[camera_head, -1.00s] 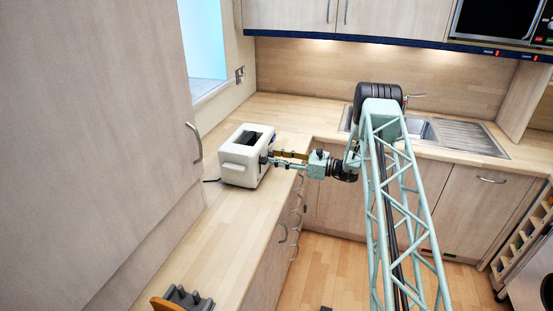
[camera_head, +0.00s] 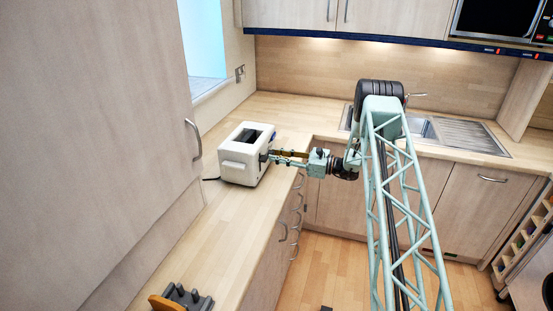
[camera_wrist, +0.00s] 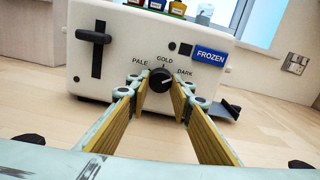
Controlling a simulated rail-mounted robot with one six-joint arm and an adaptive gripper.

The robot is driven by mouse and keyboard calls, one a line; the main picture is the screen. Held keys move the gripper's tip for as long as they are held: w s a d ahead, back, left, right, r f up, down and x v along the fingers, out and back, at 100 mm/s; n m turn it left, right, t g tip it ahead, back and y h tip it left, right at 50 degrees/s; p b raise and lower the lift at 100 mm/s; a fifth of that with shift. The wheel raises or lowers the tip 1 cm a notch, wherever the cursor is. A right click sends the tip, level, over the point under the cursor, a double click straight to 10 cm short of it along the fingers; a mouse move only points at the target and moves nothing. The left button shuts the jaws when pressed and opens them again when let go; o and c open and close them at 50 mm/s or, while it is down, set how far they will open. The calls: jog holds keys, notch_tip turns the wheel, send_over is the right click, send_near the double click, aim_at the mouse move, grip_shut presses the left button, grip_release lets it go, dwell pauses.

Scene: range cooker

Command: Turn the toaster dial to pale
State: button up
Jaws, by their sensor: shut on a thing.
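The white toaster (camera_head: 243,155) stands upright on the counter, and its dial side faces my gripper (camera_head: 268,156). In the wrist view the black round dial (camera_wrist: 160,80) sits low on the white toaster face (camera_wrist: 140,50), with PALE at its left, GOLD above and DARK at its right. The exact contact at the fingertips is small.
A black lever (camera_wrist: 96,42) in a slot is left of the dial. A blue FROZEN label (camera_wrist: 210,55) is at upper right, and a dark tray (camera_wrist: 224,112) juts out at lower right. The wooden counter (camera_head: 215,225) is clear in front of the toaster.

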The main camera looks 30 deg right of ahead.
jog(key=shift+f+n+b, duration=0.15)
jog(key=shift+n+b, duration=1.45)
jog(key=shift+b, duration=0.5)
jog(key=n+b, duration=0.3)
jog(key=b, duration=0.1)
jog(key=shift+n, duration=0.3)
jog(key=n+b, duration=0.6)
jog(key=b, duration=0.2)
jog(key=shift+d+n, duration=0.1)
jog(key=shift+n, duration=0.2)
jog(key=n+b, duration=0.1)
jog(key=n, duration=0.1)
jog(key=n+b, duration=0.1)
jog(key=shift+r+n+b, duration=0.2)
jog(key=shift+n+b, duration=0.1)
jog(key=shift+n, duration=0.1)
jog(key=n, duration=0.6)
jog(key=shift+r, duration=0.1)
jog(key=shift+n, duration=0.3)
jog(key=o, duration=0.8)
jog(key=shift+o, duration=0.2)
